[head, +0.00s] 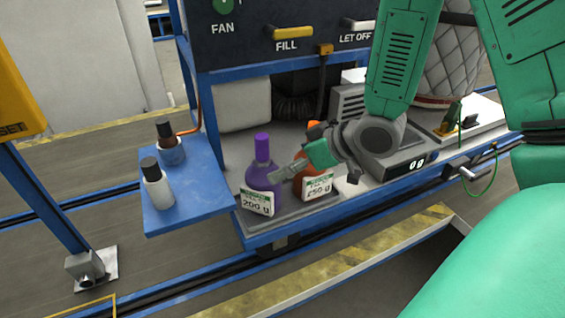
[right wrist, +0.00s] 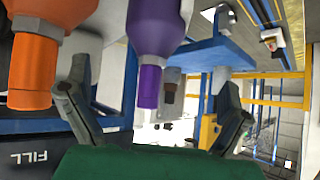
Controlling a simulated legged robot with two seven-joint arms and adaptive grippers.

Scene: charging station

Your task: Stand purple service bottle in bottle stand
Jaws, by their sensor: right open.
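The purple service bottle (head: 262,176) stands upright on a grey tray (head: 283,219), behind a tag reading 200 g. My right gripper (head: 285,173) is just right of its body. In the right wrist view the purple bottle (right wrist: 150,60) appears inverted, cap down, between the two spread fingers (right wrist: 157,108). The gripper is open; I cannot tell whether a finger touches the bottle. An orange bottle (head: 301,188) stands right of it behind a 250 g tag, partly hidden by my gripper. I cannot tell for sure which part is the bottle stand. My left gripper is not in view.
A scale with a display (head: 416,163) lies right of the tray. The panel with the FILL handle (head: 292,33) overhangs behind.

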